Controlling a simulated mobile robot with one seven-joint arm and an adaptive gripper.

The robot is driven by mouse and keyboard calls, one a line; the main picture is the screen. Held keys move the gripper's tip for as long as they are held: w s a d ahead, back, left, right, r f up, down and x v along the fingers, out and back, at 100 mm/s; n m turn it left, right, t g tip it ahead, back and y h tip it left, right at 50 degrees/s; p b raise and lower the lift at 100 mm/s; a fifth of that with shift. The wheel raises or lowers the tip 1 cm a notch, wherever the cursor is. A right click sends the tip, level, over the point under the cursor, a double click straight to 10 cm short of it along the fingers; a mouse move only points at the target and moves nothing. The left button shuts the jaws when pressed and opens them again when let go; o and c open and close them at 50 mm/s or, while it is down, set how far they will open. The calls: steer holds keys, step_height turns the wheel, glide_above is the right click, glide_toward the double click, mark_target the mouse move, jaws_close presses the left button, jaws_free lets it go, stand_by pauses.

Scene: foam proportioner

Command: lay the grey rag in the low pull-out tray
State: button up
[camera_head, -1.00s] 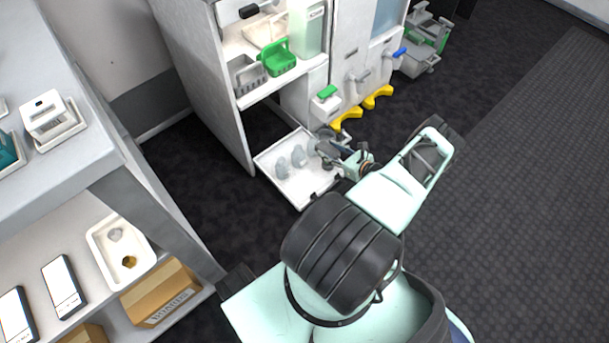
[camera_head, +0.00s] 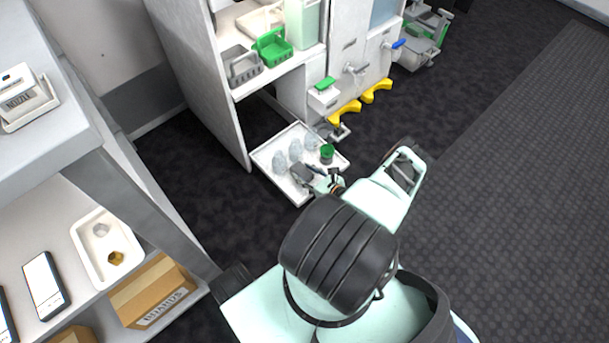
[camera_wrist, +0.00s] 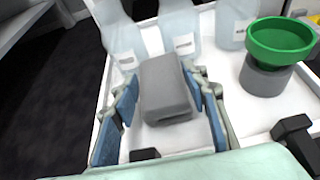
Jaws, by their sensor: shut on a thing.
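The grey rag (camera_wrist: 168,88), a thick folded block, is between the two blue-padded fingers of my gripper (camera_wrist: 160,100). My gripper is shut on it. In the head view the rag (camera_head: 301,174) shows at the near part of the low pull-out tray (camera_head: 262,161), with my gripper (camera_head: 318,180) just to its right. The white tray is pulled out at floor level, and its floor (camera_wrist: 185,138) shows below the rag in the wrist view. I cannot tell whether the rag touches the tray floor.
Several clear labelled bottles (camera_wrist: 180,28) stand in the tray beyond the rag. A green funnel-like cup (camera_wrist: 280,40) on a grey base stands to the right.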

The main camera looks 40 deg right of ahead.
steer(key=shift+f, duration=0.15)
steer(key=o, duration=1.1)
steer(key=shift+d, duration=0.1)
